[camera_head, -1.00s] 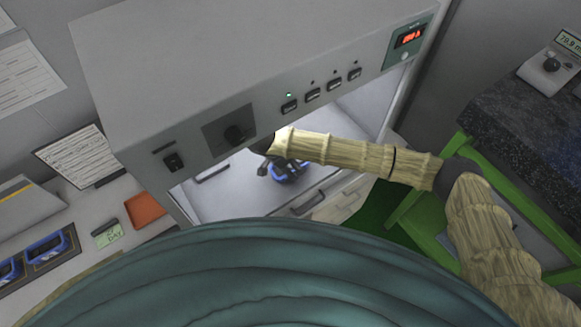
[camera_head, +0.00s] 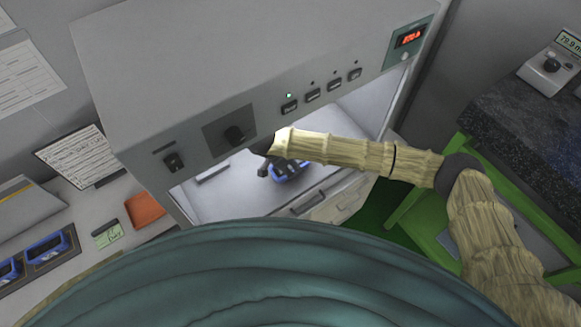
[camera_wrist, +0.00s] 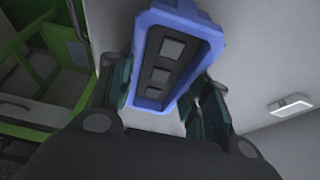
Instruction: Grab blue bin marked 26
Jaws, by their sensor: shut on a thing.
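A blue bin (camera_head: 290,171) with dark compartments inside is in the lit bay under the grey cabinet. It also shows large in the wrist view (camera_wrist: 207,35), between my two fingers. My gripper (camera_wrist: 161,100) is shut on the bin, a finger on either side of it. In the head view my gripper (camera_head: 270,168) is small and dark, at the bin's left, partly hidden by my forearm. I cannot read any number on the bin, and I cannot tell whether it touches the bay floor.
The grey cabinet (camera_head: 200,75) with switches and a red display overhangs the bay. More blue bins (camera_head: 46,249) stand on the left counter near an orange tray (camera_head: 145,209). A green-framed bench with a dark top (camera_head: 530,125) is at the right.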

